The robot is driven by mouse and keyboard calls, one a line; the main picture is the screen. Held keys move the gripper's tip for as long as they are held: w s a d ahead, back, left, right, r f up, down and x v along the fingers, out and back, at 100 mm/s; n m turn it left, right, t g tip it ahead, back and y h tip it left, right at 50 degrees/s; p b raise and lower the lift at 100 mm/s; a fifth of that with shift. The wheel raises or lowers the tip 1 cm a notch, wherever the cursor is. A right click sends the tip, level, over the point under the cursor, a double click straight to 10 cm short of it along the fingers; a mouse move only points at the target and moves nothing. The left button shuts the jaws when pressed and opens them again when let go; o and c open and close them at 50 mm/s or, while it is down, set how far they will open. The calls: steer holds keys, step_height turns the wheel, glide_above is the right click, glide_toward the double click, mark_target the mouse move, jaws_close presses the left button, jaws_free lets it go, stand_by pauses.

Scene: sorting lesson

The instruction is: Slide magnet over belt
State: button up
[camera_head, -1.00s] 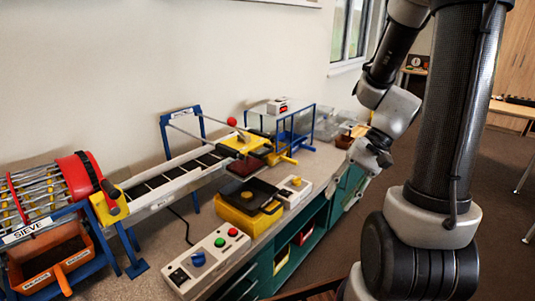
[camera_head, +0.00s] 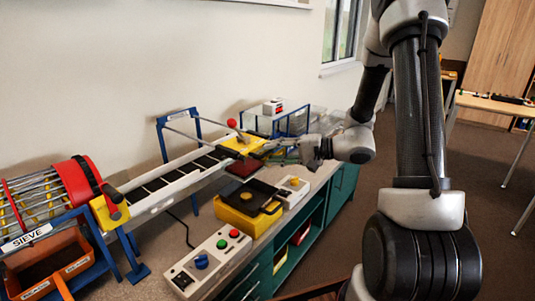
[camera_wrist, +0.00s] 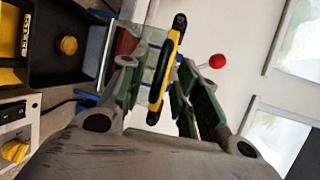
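The magnet, a yellow plate (camera_head: 243,143), sits on rails over the far end of the conveyor, with a red ball knob (camera_head: 231,123) above it. The dark belt (camera_head: 160,187) with pale cross-strips slopes up towards it from the left. My gripper (camera_head: 285,153) is level, just right of the yellow plate. In the wrist view a yellow bar with black ends (camera_wrist: 166,69) lies between the spread green-padded fingers of my gripper (camera_wrist: 163,80). The fingers look open, with gaps beside the bar. The red ball (camera_wrist: 217,61) shows to the right of the fingers.
A yellow box with a black tray (camera_head: 247,201), a white switch box (camera_head: 291,188) and a button panel (camera_head: 209,258) stand along the counter's front. The red sieve drum (camera_head: 75,182) is at left. A clear bin in a blue frame (camera_head: 289,122) stands behind.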

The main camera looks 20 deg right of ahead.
mark_target(257, 149)
steer(key=shift+x, duration=1.2)
steer(key=shift+c, duration=0.5)
jaws_close()
steer(key=w+a, duration=0.2)
steer(key=w, duration=0.1)
steer(key=shift+w+a+f, duration=0.1)
steer(key=shift+w+a, duration=0.1)
steer(key=shift+a, duration=0.05)
steer(key=shift+o, duration=0.5)
jaws_free()
